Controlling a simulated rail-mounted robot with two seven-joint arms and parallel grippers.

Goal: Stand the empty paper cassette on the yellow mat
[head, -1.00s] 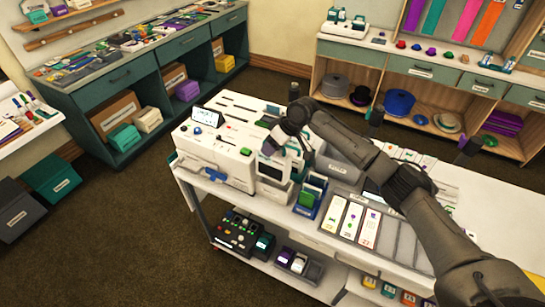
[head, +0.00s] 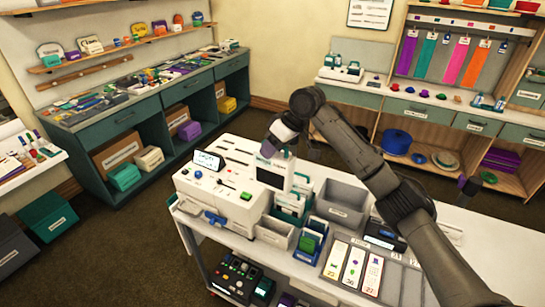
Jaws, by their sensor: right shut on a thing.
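My right gripper (head: 275,148) is shut on a white cassette (head: 272,177) with a dark face, most likely the paper cassette. It holds the cassette upright at the right end of the white machine (head: 213,200), and it appears raised above the bench. The fingertips are small and partly hidden by the wrist. I cannot see whether the cassette is empty. No yellow mat can be made out.
Green-and-white pieces (head: 290,206) stand just below the cassette. A pale bin (head: 274,232), a grey bin (head: 343,203) and a blue holder of cards (head: 309,246) crowd the bench. A card tray (head: 402,284) lies to the right. Dark floor is open at left.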

